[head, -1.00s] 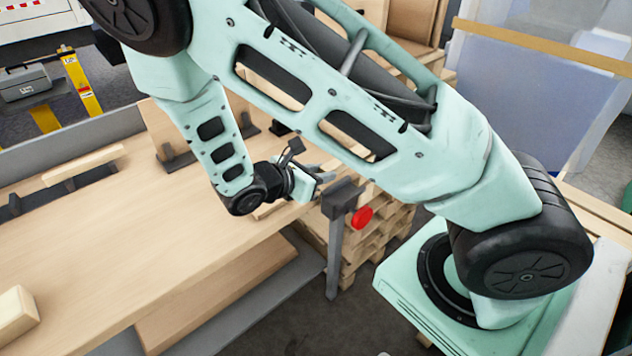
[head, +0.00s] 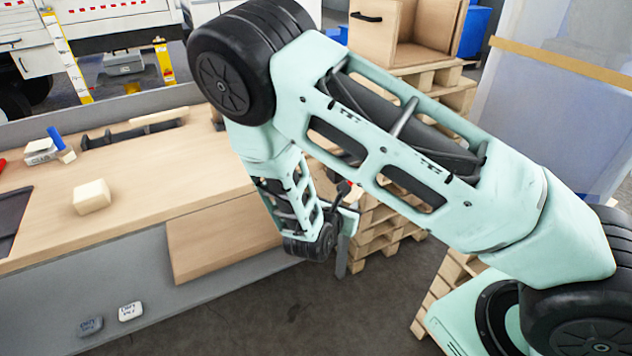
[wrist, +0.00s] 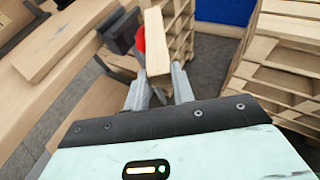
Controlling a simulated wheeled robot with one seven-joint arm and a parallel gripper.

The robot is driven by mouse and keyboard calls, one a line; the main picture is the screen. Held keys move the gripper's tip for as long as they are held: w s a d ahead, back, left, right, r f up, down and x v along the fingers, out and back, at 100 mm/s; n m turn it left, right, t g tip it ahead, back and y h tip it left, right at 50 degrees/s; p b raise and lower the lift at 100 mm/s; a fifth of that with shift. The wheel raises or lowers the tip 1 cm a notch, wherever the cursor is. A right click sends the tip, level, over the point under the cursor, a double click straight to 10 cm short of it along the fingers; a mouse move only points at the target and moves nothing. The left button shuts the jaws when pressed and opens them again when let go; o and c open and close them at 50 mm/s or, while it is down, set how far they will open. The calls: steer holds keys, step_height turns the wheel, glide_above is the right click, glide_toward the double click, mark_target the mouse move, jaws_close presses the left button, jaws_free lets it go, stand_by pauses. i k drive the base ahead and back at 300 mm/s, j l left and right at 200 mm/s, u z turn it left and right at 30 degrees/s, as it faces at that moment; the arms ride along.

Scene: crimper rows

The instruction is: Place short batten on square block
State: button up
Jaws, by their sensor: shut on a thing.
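The short batten (wrist: 156,42) is a pale wooden bar in the wrist view. My gripper (wrist: 160,82) is shut on its near end, and the batten points away from the fingers. In the head view my wrist hangs off the right end of the bench; the fingers and batten are hidden there. The square block (head: 92,196) is a pale wooden block on the bench top, in the left of the head view, well to the left of my gripper. Nothing lies on top of it.
The wooden bench (head: 140,205) has clear top around the block. A longer bar (head: 150,120) lies in dark holders behind. A small white device (head: 40,150) and a dark tray (head: 12,215) are at left. Stacked pallets (head: 385,225) stand right of the bench.

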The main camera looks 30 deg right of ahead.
mark_target(88, 191)
steer(key=i+j+u, duration=0.1)
steer(key=u, duration=0.3)
steer(key=i+u, duration=0.15)
steer(key=u, duration=0.25)
steer(key=i+j+u, duration=0.1)
steer(key=i+u, duration=0.2)
steer(key=u, duration=0.15)
steer(key=i+u, duration=0.3)
steer(key=u, duration=0.15)
